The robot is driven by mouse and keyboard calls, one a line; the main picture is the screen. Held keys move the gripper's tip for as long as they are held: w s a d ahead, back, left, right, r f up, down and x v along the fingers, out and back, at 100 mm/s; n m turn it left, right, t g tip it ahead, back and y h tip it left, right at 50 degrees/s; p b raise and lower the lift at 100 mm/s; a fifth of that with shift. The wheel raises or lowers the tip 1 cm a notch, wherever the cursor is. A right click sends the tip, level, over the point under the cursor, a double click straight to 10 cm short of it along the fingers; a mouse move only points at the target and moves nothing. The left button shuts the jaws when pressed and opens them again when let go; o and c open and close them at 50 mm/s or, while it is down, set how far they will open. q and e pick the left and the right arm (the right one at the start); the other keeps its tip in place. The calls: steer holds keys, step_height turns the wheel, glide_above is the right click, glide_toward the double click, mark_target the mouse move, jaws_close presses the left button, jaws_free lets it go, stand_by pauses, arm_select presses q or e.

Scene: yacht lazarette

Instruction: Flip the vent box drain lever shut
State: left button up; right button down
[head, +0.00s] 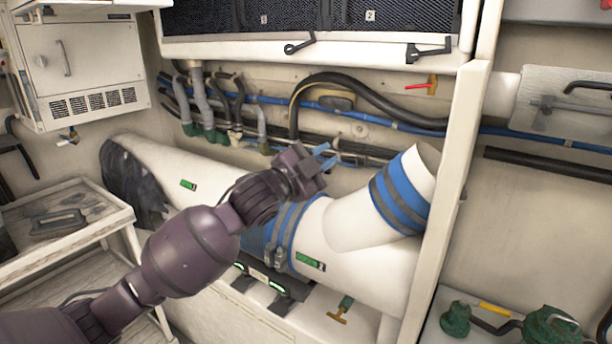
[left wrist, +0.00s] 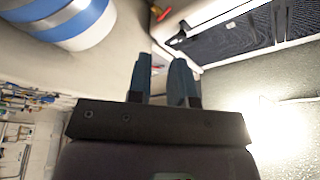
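A small lever with a red handle on a brass fitting (head: 420,86) sits just under the right part of the vent box (head: 310,35), whose dark mesh fronts are marked 1 and 2. It looks like the drain lever, with the red handle pointing left, roughly level. A red bit also shows at the top of the left wrist view (left wrist: 160,13). My left gripper (head: 325,156) is below and left of the lever, in front of the hoses. Its blue fingers (left wrist: 162,80) are apart with nothing between them. My right gripper is out of view.
Black latches (head: 428,52) hang from the vent box's lower edge. A big white duct with blue bands (head: 400,195) lies below my gripper. A white post (head: 455,190) stands right of the lever. Black and blue hoses (head: 370,108) run along the wall behind.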

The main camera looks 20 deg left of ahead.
arm_select(q)
steer(key=shift+s+a+f+n+y, duration=0.15)
steer(key=shift+a+f+y, duration=0.05)
steer(key=shift+f, duration=0.5)
steer(key=shift+s+a+f+n+y, duration=0.1)
steer(key=shift+a+f+n+y, duration=0.1)
steer(key=shift+f, duration=0.5)
